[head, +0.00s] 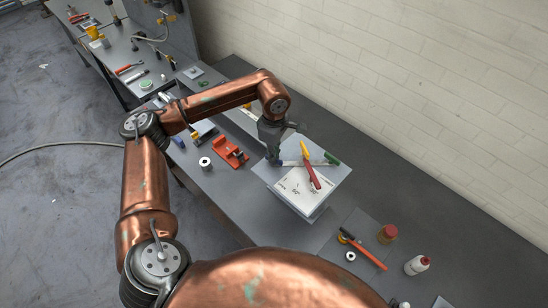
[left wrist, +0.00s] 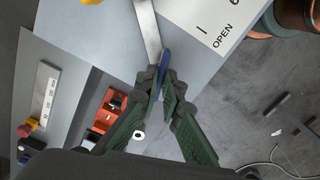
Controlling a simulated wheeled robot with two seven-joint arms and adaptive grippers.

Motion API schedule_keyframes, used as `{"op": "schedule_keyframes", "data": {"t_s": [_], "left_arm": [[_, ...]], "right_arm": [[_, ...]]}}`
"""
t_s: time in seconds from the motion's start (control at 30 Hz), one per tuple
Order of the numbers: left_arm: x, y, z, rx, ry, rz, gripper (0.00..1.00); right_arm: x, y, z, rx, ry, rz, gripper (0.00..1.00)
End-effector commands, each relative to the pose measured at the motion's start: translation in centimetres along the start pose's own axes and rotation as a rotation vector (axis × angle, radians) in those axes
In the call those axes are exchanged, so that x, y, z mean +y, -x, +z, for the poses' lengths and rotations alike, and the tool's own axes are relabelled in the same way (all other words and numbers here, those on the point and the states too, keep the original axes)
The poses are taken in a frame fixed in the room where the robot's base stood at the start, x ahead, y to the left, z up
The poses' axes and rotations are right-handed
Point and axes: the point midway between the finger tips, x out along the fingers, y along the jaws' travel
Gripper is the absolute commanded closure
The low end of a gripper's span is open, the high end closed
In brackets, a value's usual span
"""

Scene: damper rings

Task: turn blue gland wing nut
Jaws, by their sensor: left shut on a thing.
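The blue wing nut (left wrist: 165,60) shows in the left wrist view as a narrow blue piece between my fingertips. It lies beside the end of a flat silver bar (left wrist: 148,30). My left gripper (left wrist: 161,78) is shut on it; the fingers hide part of it. In the head view my left gripper (head: 273,155) reaches down to the left edge of a grey box top (head: 335,176), and the nut is mostly hidden there. The box top carries a white printed plate (head: 292,189), a red and yellow lever (head: 311,170) and a green piece (head: 332,158). My right gripper is out of view.
A red fixture (head: 230,153) and a metal ring (head: 205,163) lie left of the box. Right of it are a red-handled tool (head: 368,255), a red-capped jar (head: 387,233) and a white bottle (head: 417,265). A pale brick wall (head: 400,80) stands behind the bench.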

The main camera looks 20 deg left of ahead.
Motion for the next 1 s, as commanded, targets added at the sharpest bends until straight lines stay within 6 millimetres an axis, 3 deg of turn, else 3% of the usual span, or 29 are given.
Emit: {"op": "schedule_keyframes", "data": {"t_s": [0.1, 0.4, 1.0], "left_arm": [[0.1, -0.3, 0.0, 0.0, -0.085, 0.002, 1.0], [0.1, -0.1, 0.0, 0.0, -0.264, 0.002, 1.0], [0.0, 0.1, 0.0, 0.0, -0.354, 0.002, 1.0]], "right_arm": [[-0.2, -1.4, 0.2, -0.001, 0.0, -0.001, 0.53], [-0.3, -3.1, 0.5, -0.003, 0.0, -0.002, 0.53], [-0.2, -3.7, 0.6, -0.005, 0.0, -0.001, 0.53]]}}
